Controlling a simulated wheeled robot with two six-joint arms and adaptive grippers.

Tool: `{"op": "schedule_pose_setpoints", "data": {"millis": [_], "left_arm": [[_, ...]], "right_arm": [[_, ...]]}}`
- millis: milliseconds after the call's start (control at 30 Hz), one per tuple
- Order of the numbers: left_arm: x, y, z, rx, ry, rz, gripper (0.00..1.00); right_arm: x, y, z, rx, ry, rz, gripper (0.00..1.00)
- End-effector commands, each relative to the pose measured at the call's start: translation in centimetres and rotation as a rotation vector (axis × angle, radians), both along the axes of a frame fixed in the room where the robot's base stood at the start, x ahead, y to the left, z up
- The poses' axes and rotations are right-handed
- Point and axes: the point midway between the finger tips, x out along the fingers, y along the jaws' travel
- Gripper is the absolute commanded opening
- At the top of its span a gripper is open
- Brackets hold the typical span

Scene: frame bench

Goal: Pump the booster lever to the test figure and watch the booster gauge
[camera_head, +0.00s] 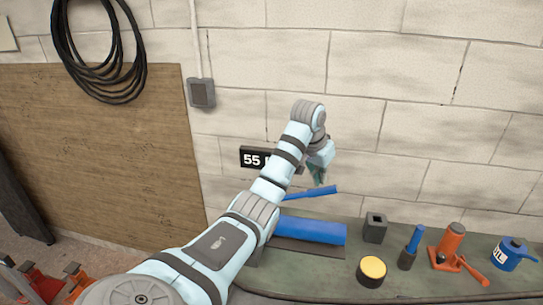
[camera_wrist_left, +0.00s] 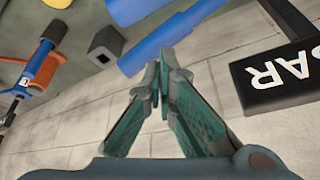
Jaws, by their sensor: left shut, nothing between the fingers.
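The booster is a blue cylinder (camera_head: 312,230) on a dark base on the bench. Its blue lever (camera_head: 312,193) sticks out above it, slightly tilted with the right end higher. The lever also crosses the top of the left wrist view (camera_wrist_left: 190,32). The booster gauge (camera_head: 250,158) is a black wall display with white figures reading 55; my arm hides part of it. The wrist view shows its letters "AR" (camera_wrist_left: 272,77) upside down. My left gripper (camera_head: 319,176) is shut and empty, just above the lever; its fingertips (camera_wrist_left: 157,78) appear close to it, contact unclear. My right gripper is out of view.
On the bench (camera_head: 330,285) stand a square black socket (camera_head: 375,229), a yellow-topped can (camera_head: 372,270), a blue-handled tool (camera_head: 412,244), an orange jack (camera_head: 449,247) and a blue oil can (camera_head: 515,251). The block wall (camera_head: 430,110) rises directly behind.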

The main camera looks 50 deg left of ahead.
Motion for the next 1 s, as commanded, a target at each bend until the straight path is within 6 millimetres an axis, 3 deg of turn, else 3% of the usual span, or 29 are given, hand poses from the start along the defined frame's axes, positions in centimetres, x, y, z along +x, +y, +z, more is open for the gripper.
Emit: {"op": "schedule_pose_setpoints", "data": {"millis": [533,1000], "left_arm": [[0.0,0.0,-0.2,0.0,0.0,0.0,0.0],[0.0,0.0,-5.2,0.0,0.003,0.0,0.0]], "right_arm": [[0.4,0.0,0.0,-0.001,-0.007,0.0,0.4],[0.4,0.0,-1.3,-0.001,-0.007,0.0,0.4]]}}
